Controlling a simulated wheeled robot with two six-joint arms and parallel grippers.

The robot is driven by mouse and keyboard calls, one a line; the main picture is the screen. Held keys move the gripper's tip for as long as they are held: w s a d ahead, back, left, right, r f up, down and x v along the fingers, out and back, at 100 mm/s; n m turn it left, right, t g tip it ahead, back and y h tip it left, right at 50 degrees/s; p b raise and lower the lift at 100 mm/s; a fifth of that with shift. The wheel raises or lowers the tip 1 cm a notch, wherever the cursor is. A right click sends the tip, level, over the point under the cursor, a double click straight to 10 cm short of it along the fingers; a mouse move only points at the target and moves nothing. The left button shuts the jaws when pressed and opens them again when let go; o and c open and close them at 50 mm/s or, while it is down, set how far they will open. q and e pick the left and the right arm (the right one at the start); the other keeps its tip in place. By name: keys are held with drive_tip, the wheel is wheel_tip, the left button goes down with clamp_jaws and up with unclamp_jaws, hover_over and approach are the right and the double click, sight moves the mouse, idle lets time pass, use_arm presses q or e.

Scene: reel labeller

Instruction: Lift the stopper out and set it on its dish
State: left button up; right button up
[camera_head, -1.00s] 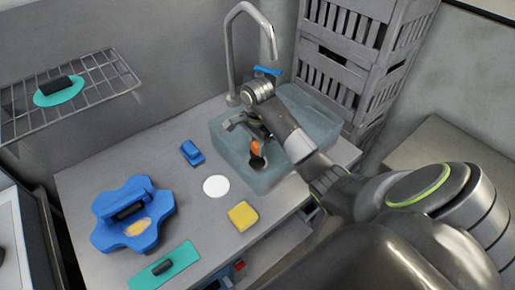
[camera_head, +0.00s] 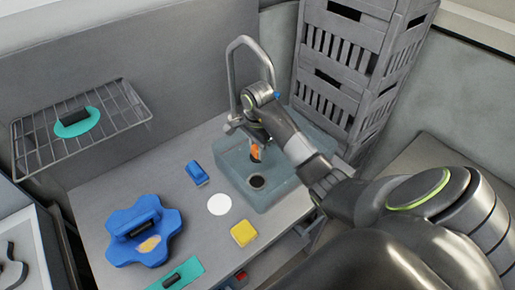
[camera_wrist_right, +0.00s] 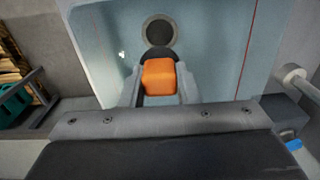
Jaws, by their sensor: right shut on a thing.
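The stopper has an orange grip (camera_head: 255,152), and in the wrist view a dark disc shows behind that orange grip (camera_wrist_right: 159,78). My right gripper (camera_head: 254,142) is shut on the orange grip and holds the stopper above the sink (camera_head: 231,160). The dark round drain hole (camera_head: 257,182) is uncovered below it, and it also shows in the wrist view (camera_wrist_right: 160,31). A flat white round dish (camera_head: 220,204) lies empty on the counter, left of the sink. My left gripper is not in view.
A tall grey faucet (camera_head: 235,75) stands behind the sink. A blue block (camera_head: 196,174), a yellow sponge (camera_head: 244,233) and a large blue lobed piece (camera_head: 125,244) lie on the counter. Grey crates (camera_head: 350,75) are stacked behind at right. A wire rack (camera_head: 105,125) is at left.

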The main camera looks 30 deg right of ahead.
drive_tip(key=shift+r+p, duration=1.8)
drive_tip(key=shift+r, duration=0.2)
drive_tip(key=shift+f, duration=0.1)
